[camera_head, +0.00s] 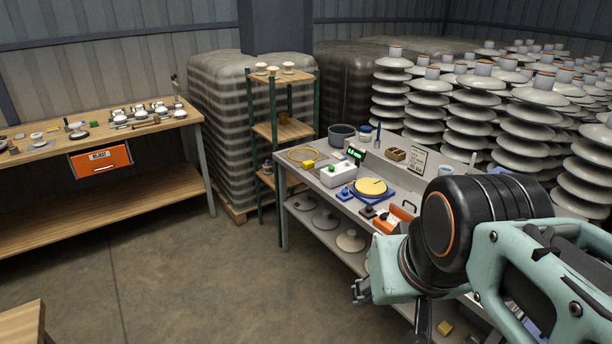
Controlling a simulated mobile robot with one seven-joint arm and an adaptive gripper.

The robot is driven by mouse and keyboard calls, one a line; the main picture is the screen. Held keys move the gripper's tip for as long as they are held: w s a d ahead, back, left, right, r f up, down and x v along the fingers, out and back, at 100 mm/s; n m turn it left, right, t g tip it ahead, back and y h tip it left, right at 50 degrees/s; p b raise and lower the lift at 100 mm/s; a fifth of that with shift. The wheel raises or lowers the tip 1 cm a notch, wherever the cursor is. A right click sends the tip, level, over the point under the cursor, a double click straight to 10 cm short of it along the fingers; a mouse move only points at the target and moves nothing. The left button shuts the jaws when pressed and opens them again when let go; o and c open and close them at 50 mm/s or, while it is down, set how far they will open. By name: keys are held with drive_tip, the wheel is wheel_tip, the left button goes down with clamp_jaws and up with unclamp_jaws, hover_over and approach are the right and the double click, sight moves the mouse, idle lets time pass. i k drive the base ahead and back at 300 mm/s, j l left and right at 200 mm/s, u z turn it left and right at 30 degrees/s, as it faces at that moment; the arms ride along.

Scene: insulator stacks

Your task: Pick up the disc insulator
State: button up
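Several disc insulators are in view, and I cannot tell which one the task means. A grey disc (303,202), another grey disc (326,219) and a paler disc (351,240) lie on the lower shelf of the grey bench. Tall stacks of grey ribbed discs (467,115) fill the right background. Small white pieces (274,70) stand on top of the rack. My teal and black arm reaches in from the lower right, in front of the bench. What looks like part of my gripper (361,291) shows at its left end; its fingers are not clear.
A wooden workbench (60,149) with an orange bin (100,160) stands left. Wrapped pallets stand behind. The floor between is clear.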

sight(304, 203)
drive_tip(key=i+z, duration=0.1)
drive_tip(key=z, duration=0.25)
drive_tip(key=i+j+z, duration=0.1)
drive_tip(key=z, duration=0.25)
drive_tip(key=i+j+z, duration=0.1)
drive_tip(key=z, duration=0.25)
drive_tip(key=i+j+z, duration=0.2)
drive_tip(key=j, duration=0.2)
drive_tip(key=j+z, duration=0.2)
drive_tip(key=j, duration=0.2)
drive_tip(key=i+j+z, duration=0.1)
drive_tip(key=j, duration=0.3)
drive_tip(key=i+j, duration=0.15)
drive_tip(key=j, duration=0.25)
drive_tip(key=i+j+z, duration=0.15)
drive_tip(key=j, duration=0.2)
drive_tip(key=j+z, duration=0.1)
drive_tip(key=j, duration=0.3)
drive_tip(key=i+j, duration=0.1)
drive_tip(key=j, duration=0.3)
drive_tip(key=i+j, duration=0.1)
drive_tip(key=j, duration=0.3)
drive_tip(key=i+j, duration=0.1)
drive_tip(key=j, duration=0.7)
drive_tip(key=i, duration=0.05)
